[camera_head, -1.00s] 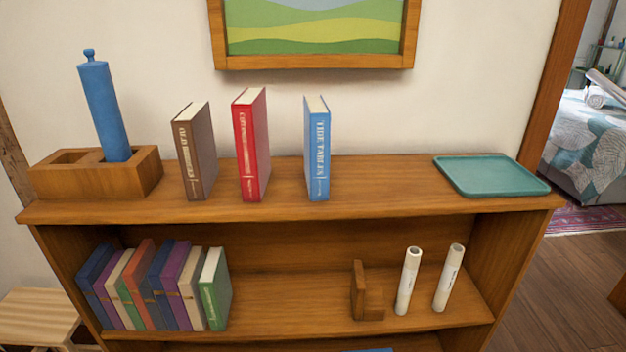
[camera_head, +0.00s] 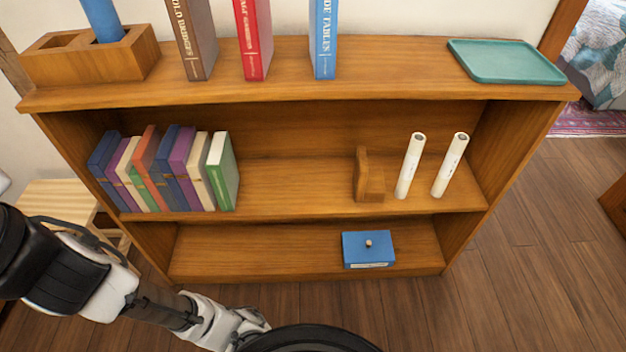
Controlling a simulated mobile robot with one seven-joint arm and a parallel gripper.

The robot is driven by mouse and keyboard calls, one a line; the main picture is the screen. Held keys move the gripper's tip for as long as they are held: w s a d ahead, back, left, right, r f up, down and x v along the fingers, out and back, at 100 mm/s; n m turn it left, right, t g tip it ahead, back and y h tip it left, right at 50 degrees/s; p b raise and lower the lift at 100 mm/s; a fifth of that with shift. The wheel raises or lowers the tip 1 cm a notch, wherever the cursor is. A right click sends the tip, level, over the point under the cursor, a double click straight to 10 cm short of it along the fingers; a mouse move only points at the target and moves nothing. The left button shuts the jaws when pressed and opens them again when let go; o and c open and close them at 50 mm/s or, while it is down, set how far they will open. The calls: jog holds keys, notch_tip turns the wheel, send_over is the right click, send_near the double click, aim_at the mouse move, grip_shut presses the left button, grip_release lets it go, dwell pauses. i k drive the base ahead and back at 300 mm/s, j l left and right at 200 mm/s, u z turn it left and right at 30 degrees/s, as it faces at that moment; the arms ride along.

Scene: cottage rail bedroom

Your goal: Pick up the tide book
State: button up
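The tide book (camera_head: 324,40) is blue with "TIDE TABLES" lettering on its spine. It stands upright on the top of the wooden bookcase (camera_head: 400,84), and its upper part is cut off by the frame's top edge. To its left, apart from it, stand a red book (camera_head: 253,40) and a brown book (camera_head: 191,40). My arm shows at the lower left, low in front of the bookcase and well away from the tide book. The gripper's fingers cannot be made out.
A teal tray (camera_head: 505,62) lies at the top's right end. A wooden block holder (camera_head: 90,58) with a blue cylinder (camera_head: 101,18) stands at the left. The middle shelf holds several books, a bookend (camera_head: 367,178) and two white tubes (camera_head: 410,165). A blue box (camera_head: 368,250) sits on the bottom shelf.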

aim_at(323, 14)
jog(key=i+j, duration=0.15)
jog(key=j, duration=0.2)
jog(key=i+j, duration=0.1)
jog(key=j, duration=0.25)
jog(key=i+j, duration=0.15)
jog(key=j, duration=0.2)
jog(key=i+j, duration=0.15)
jog(key=j, duration=0.2)
jog(key=i+j+z, duration=0.1)
jog(key=j+z, duration=0.6)
jog(key=l+z, duration=0.1)
jog(key=z, duration=1.45)
